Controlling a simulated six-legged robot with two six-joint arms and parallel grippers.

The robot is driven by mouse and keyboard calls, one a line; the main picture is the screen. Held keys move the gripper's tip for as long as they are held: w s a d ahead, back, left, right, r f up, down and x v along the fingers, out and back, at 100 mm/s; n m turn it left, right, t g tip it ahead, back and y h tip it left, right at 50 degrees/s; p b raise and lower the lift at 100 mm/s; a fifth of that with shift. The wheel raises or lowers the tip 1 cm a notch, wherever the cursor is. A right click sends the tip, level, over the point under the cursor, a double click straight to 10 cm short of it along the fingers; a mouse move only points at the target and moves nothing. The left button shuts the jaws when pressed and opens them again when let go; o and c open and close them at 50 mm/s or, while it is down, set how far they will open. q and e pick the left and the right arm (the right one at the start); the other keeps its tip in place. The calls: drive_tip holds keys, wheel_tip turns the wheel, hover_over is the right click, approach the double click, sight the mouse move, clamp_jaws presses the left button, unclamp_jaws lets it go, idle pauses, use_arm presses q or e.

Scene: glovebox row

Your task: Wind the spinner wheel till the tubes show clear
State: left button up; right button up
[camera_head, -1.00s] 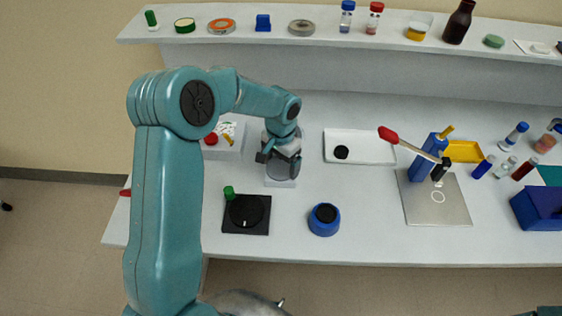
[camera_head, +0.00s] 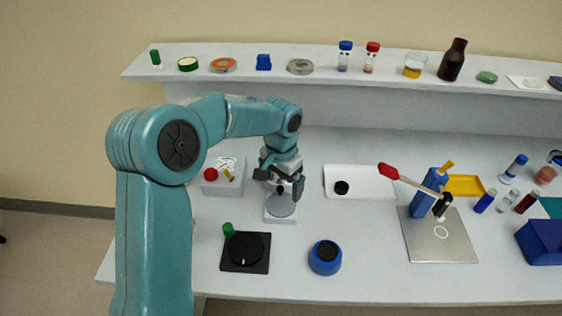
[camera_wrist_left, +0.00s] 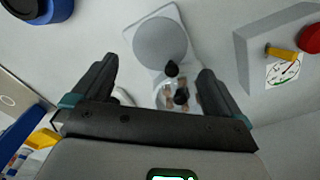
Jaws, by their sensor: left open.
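The spinner appears to be the white stand with a round grey disc (camera_head: 282,207), left of centre on the bench. In the left wrist view the disc (camera_wrist_left: 160,44) lies just beyond my fingertips. A black knob (camera_wrist_left: 172,68) and small brownish tube-like parts (camera_wrist_left: 172,97) show between the fingers; how clear they are cannot be told. My left gripper (camera_head: 281,186) is open above the stand, pointing down, and hides its upper part. It also shows in the left wrist view (camera_wrist_left: 158,70), with nothing gripped. My right gripper is not in view.
A white box with a red button (camera_head: 210,175) stands left of the gripper. A black dial plate (camera_head: 245,252) and a blue pot (camera_head: 325,258) stand in front. A white tray (camera_head: 370,190) and a lever press (camera_head: 428,195) are to the right. A shelf runs behind.

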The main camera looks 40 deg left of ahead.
use_arm(q)
wheel_tip(320, 180, up, 10)
drive_tip(key=shift+f, duration=0.15)
idle(0.7)
